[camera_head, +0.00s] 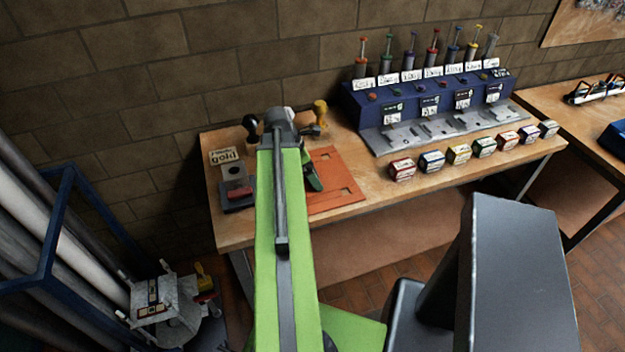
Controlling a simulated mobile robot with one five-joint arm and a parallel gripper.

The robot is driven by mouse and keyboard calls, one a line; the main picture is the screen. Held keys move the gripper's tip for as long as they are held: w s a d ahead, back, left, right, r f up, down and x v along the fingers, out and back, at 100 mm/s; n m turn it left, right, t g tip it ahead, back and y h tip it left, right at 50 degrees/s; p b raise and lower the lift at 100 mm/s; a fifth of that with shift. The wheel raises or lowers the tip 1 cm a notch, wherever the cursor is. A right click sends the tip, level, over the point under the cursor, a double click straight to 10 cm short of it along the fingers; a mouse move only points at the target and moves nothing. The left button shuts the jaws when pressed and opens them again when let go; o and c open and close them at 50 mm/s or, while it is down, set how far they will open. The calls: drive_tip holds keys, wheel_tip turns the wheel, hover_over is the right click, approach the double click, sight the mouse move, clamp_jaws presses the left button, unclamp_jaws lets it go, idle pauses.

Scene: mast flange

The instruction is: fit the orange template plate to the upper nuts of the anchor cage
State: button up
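A flat orange plate (338,178) with small cut-outs lies on the wooden table beside the far end of my green arm. It looks like the template plate; its left part is hidden by my arm. The end of my arm is over the table's left part, and my gripper is not clearly visible there. A dark green piece at the plate's left edge may belong to my arm. I cannot clearly make out the anchor cage or its upper nuts. A grey metal assembly (158,312) stands low at the left, but I cannot tell what it is.
A blue rack (352,104) with several coloured-handled tools stands at the table's back. Several small labelled boxes (459,154) line the front edge. A black-knobbed stamp and a yellow-knobbed one (320,108) stand near my arm's end. A blue frame (50,225) holds pipes at the left.

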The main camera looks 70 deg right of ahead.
drive_tip(key=shift+r, duration=0.1)
drive_tip(key=c, duration=1.9)
